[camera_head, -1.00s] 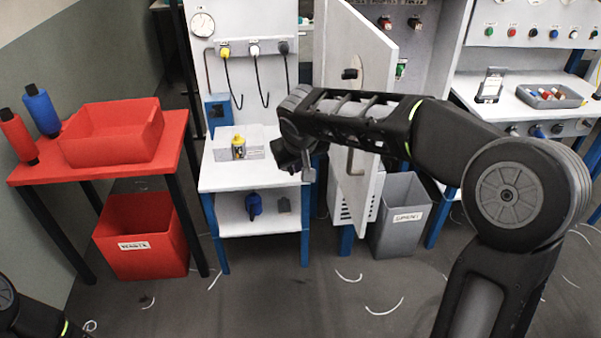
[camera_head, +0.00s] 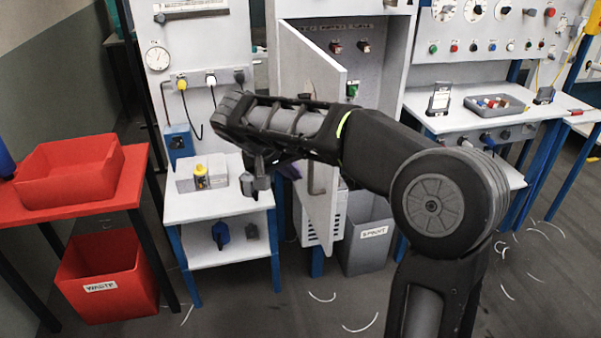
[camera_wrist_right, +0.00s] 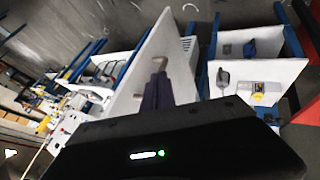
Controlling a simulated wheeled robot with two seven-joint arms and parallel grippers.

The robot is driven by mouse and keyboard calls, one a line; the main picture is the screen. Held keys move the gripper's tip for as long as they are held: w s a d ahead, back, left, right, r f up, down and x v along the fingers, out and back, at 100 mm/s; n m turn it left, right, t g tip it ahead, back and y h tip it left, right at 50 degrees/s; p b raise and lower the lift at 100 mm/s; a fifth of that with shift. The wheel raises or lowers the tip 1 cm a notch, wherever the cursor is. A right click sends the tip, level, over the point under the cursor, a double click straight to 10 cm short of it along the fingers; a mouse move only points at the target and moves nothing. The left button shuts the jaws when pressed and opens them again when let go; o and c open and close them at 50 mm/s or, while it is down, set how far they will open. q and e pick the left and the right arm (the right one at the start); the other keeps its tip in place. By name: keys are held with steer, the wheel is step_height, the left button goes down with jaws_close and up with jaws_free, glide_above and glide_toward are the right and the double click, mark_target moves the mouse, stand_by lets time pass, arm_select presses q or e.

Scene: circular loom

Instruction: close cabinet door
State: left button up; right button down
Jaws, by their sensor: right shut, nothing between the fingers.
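The grey cabinet door (camera_head: 309,80) stands open, swung out from the cabinet (camera_head: 385,75) in the head view. Its pale handle (camera_head: 319,178) is low on the door, partly behind my arm. My right gripper (camera_head: 290,171) is on the outer-face side of the door, left of the handle. In the right wrist view, my shut, empty dark fingers (camera_wrist_right: 159,80) point along the door panel (camera_wrist_right: 138,68), close to it; I cannot tell if they touch. The handle also shows there (camera_wrist_right: 120,75). My arm hides the door's middle. My left gripper is not in view.
A grey bin (camera_head: 368,240) is under the cabinet, right of the door. A red table (camera_head: 20,205) and red bin (camera_head: 108,277) are at the left. Cable scraps lie on the floor.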

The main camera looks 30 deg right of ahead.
steer(key=p, duration=0.1)
glide_toward(328, 188)
step_height(328, 188, down, 3)
steer(key=w+a, duration=0.2)
steer(key=shift+s+d+f+p, duration=0.2)
steer(key=shift+d+p, duration=0.15)
steer(key=shift+d, duration=0.4)
steer(key=shift+s+d+f+p, duration=0.1)
steer(key=shift+s+d+p, duration=0.15)
steer(key=shift+d, duration=0.55)
steer(key=shift+s+d+f+p, duration=0.15)
steer(key=shift+d+p, duration=0.25)
steer(key=shift+d, duration=0.35)
steer(key=shift+d, duration=0.1)
